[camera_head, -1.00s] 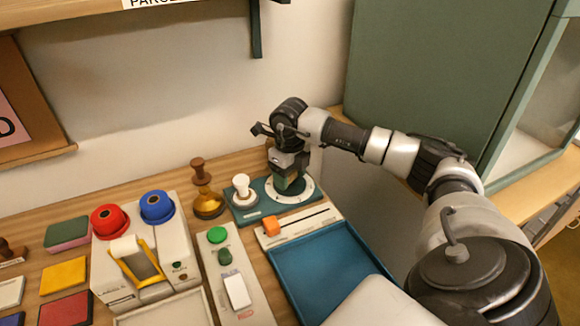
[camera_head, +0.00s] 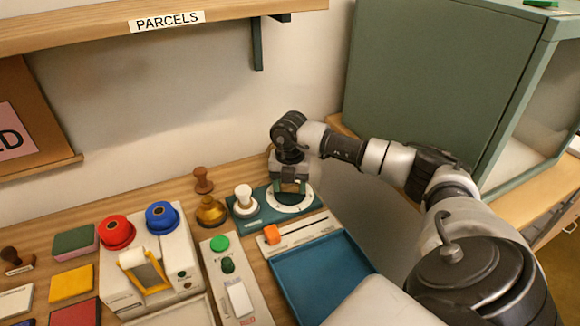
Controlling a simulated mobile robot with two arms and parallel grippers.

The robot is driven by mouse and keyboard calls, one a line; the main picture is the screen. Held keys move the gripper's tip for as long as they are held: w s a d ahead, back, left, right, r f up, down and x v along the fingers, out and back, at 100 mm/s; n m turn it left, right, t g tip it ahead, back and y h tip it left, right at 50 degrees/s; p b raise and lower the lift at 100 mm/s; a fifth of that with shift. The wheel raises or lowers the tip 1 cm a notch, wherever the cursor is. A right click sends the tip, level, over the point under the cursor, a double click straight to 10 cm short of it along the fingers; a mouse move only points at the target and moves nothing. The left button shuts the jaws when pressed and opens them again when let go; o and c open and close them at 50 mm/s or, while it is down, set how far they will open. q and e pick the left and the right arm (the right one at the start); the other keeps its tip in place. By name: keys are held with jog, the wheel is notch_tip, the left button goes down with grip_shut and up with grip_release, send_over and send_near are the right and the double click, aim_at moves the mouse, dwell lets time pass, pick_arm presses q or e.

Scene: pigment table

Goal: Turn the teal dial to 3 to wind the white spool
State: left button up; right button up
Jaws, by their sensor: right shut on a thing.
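The teal base (camera_head: 262,219) stands at the back of the table and carries a white numbered dial ring (camera_head: 293,205). My right gripper (camera_head: 290,188) points down over the ring and is shut on the teal dial, which is mostly hidden by the fingers. The dial's number cannot be read from here. The white spool (camera_head: 243,197) stands upright on the left part of the same base. My left gripper is not in view.
A brass pot (camera_head: 211,211) and a brown stamp (camera_head: 203,181) stand left of the base. In front are an orange slider (camera_head: 271,234), a blue tray (camera_head: 325,275) and a panel with a green button (camera_head: 220,243). A green cabinet (camera_head: 430,80) stands behind my right arm.

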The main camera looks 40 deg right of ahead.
jog(key=m+p, duration=0.1)
jog(key=m, duration=0.2)
jog(key=m+p, duration=0.1)
jog(key=m, duration=0.2)
jog(key=shift+w+r+m, duration=0.1)
jog(key=shift+r+m, duration=0.1)
jog(key=shift+m, duration=0.1)
jog(key=m+p, duration=0.2)
jog(key=m, duration=0.3)
jog(key=shift+d+m+p, duration=0.1)
jog(key=shift+m+p, duration=0.2)
jog(key=shift+p, duration=0.05)
jog(key=shift+f, duration=0.1)
jog(key=o, duration=0.9)
notch_tip(320, 180, up, 11)
jog(key=shift+f+b, duration=0.15)
jog(key=shift+b, duration=0.25)
jog(key=shift+f, duration=0.1)
